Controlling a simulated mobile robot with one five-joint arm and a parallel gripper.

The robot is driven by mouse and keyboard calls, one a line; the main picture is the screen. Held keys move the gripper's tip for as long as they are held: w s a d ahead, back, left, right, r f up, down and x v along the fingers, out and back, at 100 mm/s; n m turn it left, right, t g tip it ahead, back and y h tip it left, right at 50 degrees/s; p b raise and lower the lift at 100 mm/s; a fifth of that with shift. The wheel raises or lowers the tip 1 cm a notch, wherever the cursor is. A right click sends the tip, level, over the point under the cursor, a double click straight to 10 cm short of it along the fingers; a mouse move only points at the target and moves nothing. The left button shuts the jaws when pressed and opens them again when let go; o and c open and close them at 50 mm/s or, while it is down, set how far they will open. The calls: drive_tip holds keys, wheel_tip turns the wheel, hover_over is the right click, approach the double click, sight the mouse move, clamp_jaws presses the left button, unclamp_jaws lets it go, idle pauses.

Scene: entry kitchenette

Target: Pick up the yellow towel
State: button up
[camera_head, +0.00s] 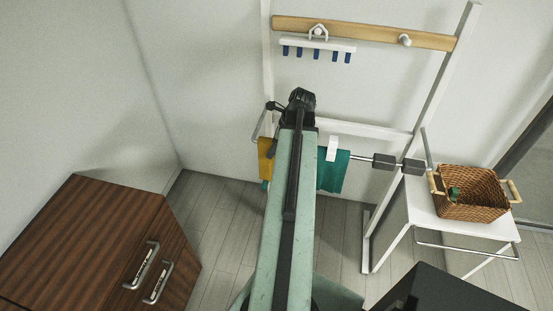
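A yellow towel (265,160) hangs on a rail of the white rack, just left of my arm. Only a narrow strip of it shows; my arm hides the rest. A teal towel (333,171) hangs on the same rail, to the right of my arm. My arm reaches forward up the middle of the picture. My gripper (284,107) is at its far end, by the rack and near the yellow towel in the picture. Its fingers are too small and dark to read, and whether they touch anything is unclear.
The white rack (437,77) has a wooden bar with hooks (370,33) on top. A wicker basket (470,193) stands on a white stool (424,209) at right. A brown wooden cabinet (85,235) is at lower left. Grey floor (215,217) is clear between cabinet and rack.

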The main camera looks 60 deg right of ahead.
clamp_jaws()
drive_tip(key=shift+r, duration=0.15)
wheel_tip(320, 180, up, 28)
drive_tip(key=p, duration=2.8)
drive_tip(key=shift+r+p, duration=0.15)
drive_tip(key=shift+p, duration=0.15)
drive_tip(key=shift+s, duration=0.1)
